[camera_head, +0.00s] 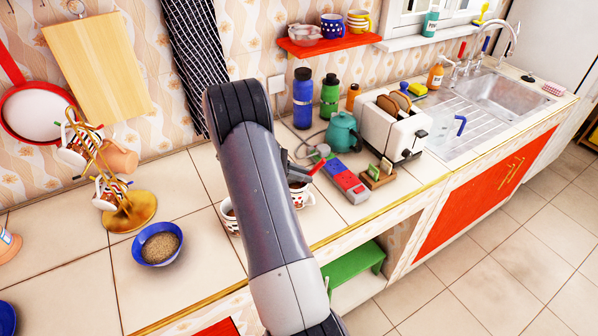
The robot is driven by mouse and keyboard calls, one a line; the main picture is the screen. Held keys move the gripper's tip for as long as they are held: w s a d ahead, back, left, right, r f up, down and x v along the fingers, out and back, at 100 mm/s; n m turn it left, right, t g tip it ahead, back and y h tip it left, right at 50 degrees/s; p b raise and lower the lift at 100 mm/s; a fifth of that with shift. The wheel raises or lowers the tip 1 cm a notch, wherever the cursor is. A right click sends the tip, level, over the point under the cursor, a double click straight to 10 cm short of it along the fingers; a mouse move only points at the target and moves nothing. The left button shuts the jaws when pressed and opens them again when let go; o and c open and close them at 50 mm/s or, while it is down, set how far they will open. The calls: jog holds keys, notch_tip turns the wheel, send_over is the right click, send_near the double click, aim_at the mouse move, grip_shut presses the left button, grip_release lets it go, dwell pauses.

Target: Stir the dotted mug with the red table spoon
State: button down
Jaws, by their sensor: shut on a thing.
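My gripper (302,167) shows only in part past the right side of my arm, low over the counter. It is shut on the red table spoon (319,167), whose red handle end sticks out to the right. A white mug with a red pattern (301,197) and dark contents stands just below the gripper, partly behind my arm. Another patterned white mug (230,219) shows at the arm's left edge, also mostly hidden. I cannot tell for sure which mug is the dotted one, nor whether the spoon's bowl is inside a mug.
A red and blue box (345,180), a teal kettle (342,132) and a toaster (390,128) stand to the right. A blue bowl of grain (158,243) and a gold mug tree (130,212) stand left. The counter's front edge (330,238) is near.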

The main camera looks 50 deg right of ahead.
jog(key=shift+w+d, duration=0.15)
jog(key=shift+w, duration=0.9)
jog(key=r+p, duration=0.1)
jog(key=s+r+p, duration=0.1)
jog(key=r, duration=0.1)
jog(key=shift+s, duration=0.1)
notch_tip(320, 180, up, 7)
jog(key=p, duration=0.2)
jog(key=shift+f+p, duration=0.2)
jog(key=shift+p, duration=0.2)
jog(key=shift+r, duration=2.05)
